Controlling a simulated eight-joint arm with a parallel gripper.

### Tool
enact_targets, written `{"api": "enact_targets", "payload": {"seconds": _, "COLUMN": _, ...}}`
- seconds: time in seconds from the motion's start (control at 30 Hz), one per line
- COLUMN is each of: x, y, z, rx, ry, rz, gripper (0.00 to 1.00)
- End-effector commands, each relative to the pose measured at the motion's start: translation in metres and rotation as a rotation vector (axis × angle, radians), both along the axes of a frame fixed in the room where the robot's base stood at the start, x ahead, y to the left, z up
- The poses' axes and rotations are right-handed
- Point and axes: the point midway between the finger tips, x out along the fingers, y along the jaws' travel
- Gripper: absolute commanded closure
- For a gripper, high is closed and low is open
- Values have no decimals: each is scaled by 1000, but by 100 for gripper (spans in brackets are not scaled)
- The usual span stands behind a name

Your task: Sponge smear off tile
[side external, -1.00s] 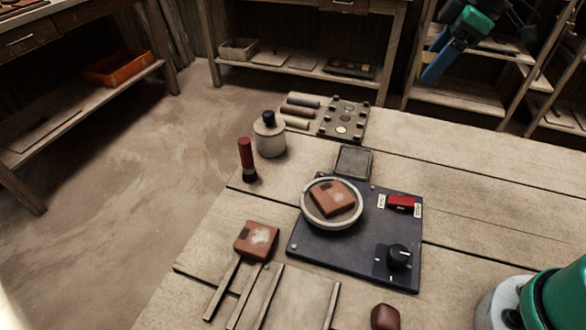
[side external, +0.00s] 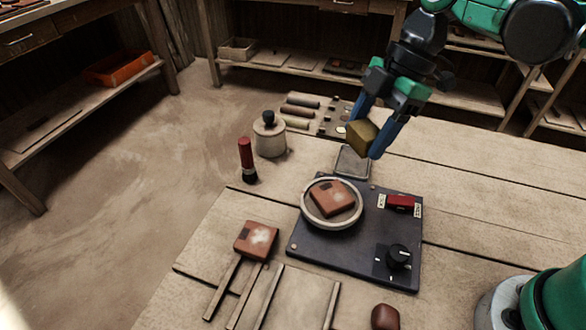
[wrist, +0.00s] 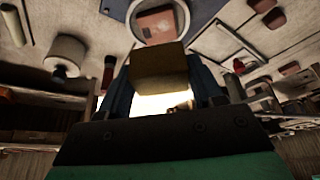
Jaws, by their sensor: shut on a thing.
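My gripper (side external: 364,139) is shut on a yellow-brown sponge block (side external: 361,135) and holds it in the air above the grey square tray behind the press. The sponge (wrist: 160,67) also shows between the fingers in the wrist view. An orange-brown tile (side external: 334,199) lies in the round pale dish (side external: 304,212) on the dark press plate (side external: 318,256); it also shows in the wrist view (wrist: 155,23). It has a dark patch and a faint pale mark. A second tile (side external: 256,240) with a whitish smear rests on wooden rails at the left.
The grey tray (side external: 352,164) is just behind the plate. A red switch (side external: 401,202) and black knob (side external: 398,257) stand on the plate's right. A red-handled brush (side external: 246,160) and lidded jar (side external: 270,138) stand left. The bench's right side is mostly clear.

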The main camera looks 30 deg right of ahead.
Motion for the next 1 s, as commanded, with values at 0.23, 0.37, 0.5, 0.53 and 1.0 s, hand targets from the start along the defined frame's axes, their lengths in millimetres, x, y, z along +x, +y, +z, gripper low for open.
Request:
{"api": "enact_targets", "payload": {"seconds": 0.23, "x": -6, "y": 9, "z": -12, "rx": 2, "ry": 0, "rz": 60, "gripper": 83}}
{"api": "enact_targets", "payload": {"seconds": 0.37, "x": -5, "y": 9, "z": -22, "rx": 2, "ry": 0, "rz": 57, "gripper": 83}}
{"api": "enact_targets", "payload": {"seconds": 0.5, "x": -5, "y": 9, "z": -34, "rx": 1, "ry": 0, "rz": 56, "gripper": 83}}
{"api": "enact_targets", "payload": {"seconds": 0.53, "x": -5, "y": 9, "z": -37, "rx": 1, "ry": 0, "rz": 56, "gripper": 83}}
{"api": "enact_targets", "payload": {"seconds": 1.0, "x": -5, "y": 9, "z": -84, "rx": 1, "ry": 0, "rz": 55, "gripper": 83}}
